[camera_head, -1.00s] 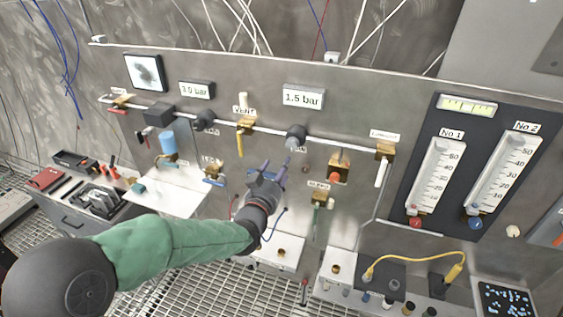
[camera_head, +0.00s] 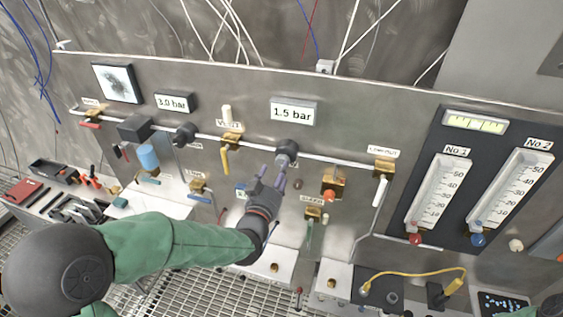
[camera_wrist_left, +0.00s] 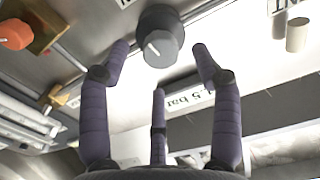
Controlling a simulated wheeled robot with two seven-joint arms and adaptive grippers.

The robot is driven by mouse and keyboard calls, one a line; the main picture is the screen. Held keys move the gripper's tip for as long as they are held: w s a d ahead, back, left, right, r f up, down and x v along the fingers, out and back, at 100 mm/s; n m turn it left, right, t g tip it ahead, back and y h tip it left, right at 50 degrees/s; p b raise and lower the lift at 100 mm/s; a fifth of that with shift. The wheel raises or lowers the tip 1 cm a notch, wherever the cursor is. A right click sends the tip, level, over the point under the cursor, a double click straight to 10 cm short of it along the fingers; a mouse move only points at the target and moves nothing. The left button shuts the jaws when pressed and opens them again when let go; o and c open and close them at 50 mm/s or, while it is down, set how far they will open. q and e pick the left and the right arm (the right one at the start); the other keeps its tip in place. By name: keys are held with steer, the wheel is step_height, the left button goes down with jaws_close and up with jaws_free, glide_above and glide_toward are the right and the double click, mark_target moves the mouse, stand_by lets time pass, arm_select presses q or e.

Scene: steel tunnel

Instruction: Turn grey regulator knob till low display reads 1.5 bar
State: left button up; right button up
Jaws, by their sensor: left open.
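The grey regulator knob (camera_head: 284,158) sits on the pipe below the low display (camera_head: 292,113), which reads 1.5 bar. In the left wrist view the knob (camera_wrist_left: 160,47) shows a grey face with a pale pointer mark on a black body. My left gripper (camera_head: 276,178) is open just in front of and below the knob in the head view. In the left wrist view its purple fingers (camera_wrist_left: 160,68) are spread around the near side of the knob, with gaps visible and nothing held. My right gripper is not in view.
A second display (camera_head: 173,102) reads 3.0 bar above another black regulator (camera_head: 185,133). A yellow-handled valve (camera_head: 226,160) is to the left, an orange-knobbed valve (camera_head: 329,192) to the right. Flow tubes (camera_head: 438,195) stand further right. A pipe runs across the panel.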

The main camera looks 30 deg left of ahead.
mark_target(281, 165)
arm_select(q)
steer(key=shift+p+x, duration=0.35)
steer(key=shift+x, duration=1.95)
steer(key=shift+r, duration=0.15)
steer(key=c, duration=1.2)
